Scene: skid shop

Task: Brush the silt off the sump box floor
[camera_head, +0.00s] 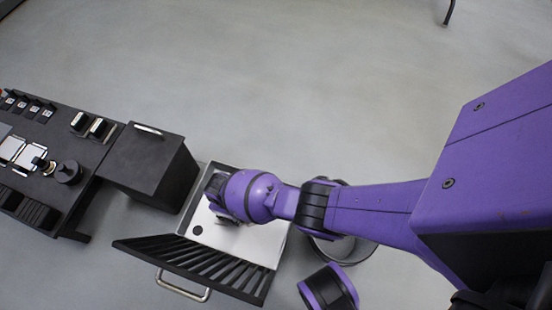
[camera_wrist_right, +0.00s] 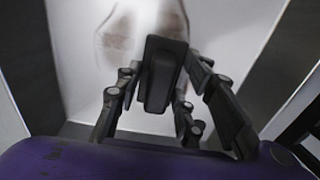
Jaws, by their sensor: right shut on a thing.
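The sump box (camera_head: 262,243) is open, with a pale floor and a small dark round spot at its left. My right gripper (camera_head: 222,208) reaches down into the box, its fingers mostly hidden by my wrist. In the right wrist view, the gripper (camera_wrist_right: 155,105) is shut on a dark block-shaped tool, the brush (camera_wrist_right: 162,72), just over the pale floor. Its underside and whether it touches the floor are hidden. Brownish silt smears (camera_wrist_right: 118,35) show on the floor beyond and beside the brush. My left gripper is not in view.
A dark slatted grate (camera_head: 195,262) lies along the box's near side, with a metal handle (camera_head: 183,287) below it. A dark cabinet (camera_head: 150,160) and a control bench (camera_head: 50,160) stand left. A round bucket (camera_head: 345,250) sits right, partly under my arm.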

